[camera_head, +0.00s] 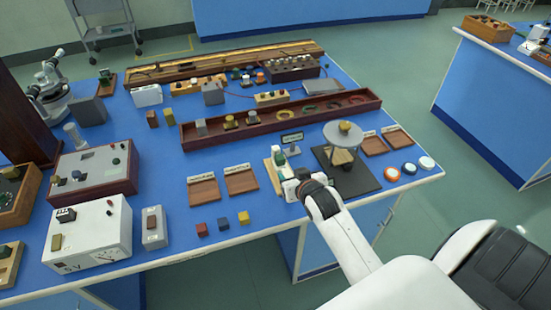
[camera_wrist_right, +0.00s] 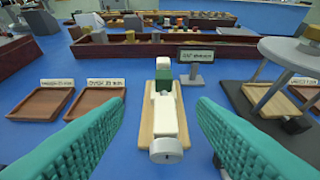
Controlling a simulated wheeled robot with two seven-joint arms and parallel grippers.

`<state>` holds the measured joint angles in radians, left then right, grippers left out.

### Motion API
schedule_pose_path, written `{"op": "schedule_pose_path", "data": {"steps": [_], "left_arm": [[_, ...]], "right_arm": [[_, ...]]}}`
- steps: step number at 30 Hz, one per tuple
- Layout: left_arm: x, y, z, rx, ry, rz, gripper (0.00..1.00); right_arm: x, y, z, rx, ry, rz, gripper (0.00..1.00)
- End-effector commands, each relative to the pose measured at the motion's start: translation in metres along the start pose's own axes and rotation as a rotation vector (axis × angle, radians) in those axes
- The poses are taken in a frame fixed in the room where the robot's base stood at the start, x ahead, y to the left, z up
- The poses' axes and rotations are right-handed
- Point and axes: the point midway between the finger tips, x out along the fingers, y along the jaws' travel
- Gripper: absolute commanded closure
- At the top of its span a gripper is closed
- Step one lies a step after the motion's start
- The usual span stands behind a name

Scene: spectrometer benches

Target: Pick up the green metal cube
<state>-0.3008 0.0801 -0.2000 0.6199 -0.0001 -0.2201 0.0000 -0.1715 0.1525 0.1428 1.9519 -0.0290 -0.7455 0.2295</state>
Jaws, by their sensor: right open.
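A small green block (camera_wrist_right: 164,72) is set in a white fixture on a pale wooden board (camera_wrist_right: 147,128); I cannot tell for sure that it is the metal cube. The green block also shows in the head view (camera_head: 280,159). In the wrist view my right gripper (camera_wrist_right: 161,102) is open, with its teal fingers spread to either side of the board and nothing between them held. In the head view the right gripper (camera_head: 293,188) is at the near end of the board, partly hiding it. My left gripper is not in view.
Red (camera_head: 201,229), blue (camera_head: 223,223) and yellow (camera_head: 244,217) cubes lie near the front edge. A small sign (camera_wrist_right: 196,55) stands behind the green block. A raised round plate on a stand (camera_head: 343,134) is close on the right. Shallow wooden trays (camera_head: 241,180) lie left.

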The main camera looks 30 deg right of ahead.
Motion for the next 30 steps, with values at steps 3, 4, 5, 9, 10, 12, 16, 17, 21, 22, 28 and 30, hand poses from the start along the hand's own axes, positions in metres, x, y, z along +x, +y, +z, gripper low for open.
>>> {"op": "schedule_pose_path", "data": {"steps": [3, 4, 5, 9, 10, 12, 16, 17, 21, 22, 28, 30], "left_arm": [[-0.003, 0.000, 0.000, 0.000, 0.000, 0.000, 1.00], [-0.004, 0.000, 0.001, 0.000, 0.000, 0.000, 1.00], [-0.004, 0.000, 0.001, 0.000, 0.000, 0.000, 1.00], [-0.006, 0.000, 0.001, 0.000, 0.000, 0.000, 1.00], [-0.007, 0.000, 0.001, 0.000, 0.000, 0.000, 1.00], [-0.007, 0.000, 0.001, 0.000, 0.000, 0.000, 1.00], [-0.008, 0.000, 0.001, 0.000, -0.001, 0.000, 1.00], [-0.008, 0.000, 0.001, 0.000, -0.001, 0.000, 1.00], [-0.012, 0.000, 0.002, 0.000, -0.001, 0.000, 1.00], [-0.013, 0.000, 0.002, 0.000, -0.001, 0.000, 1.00], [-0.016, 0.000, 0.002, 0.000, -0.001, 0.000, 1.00], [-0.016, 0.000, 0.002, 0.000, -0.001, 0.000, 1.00]], "right_arm": [[0.015, -0.001, 0.003, 0.002, -0.004, -0.002, 0.48], [0.020, -0.001, 0.003, 0.002, -0.004, -0.001, 0.48], [0.025, -0.001, 0.003, 0.002, -0.004, -0.001, 0.48], [0.048, -0.001, 0.002, 0.002, -0.002, -0.001, 0.48], [0.051, -0.001, 0.002, 0.002, -0.003, -0.001, 0.48], [0.059, -0.001, 0.002, 0.002, -0.002, -0.001, 0.48], [0.065, -0.001, 0.001, 0.001, -0.002, -0.001, 0.48], [0.066, -0.001, 0.001, 0.001, -0.003, 0.000, 0.48], [0.077, -0.003, 0.002, 0.000, -0.002, -0.001, 0.48], [0.081, -0.004, 0.002, 0.000, -0.002, -0.001, 0.48], [0.106, -0.006, 0.001, 0.001, -0.002, 0.000, 0.48], [0.112, -0.006, 0.001, 0.001, -0.002, 0.000, 0.48]]}}
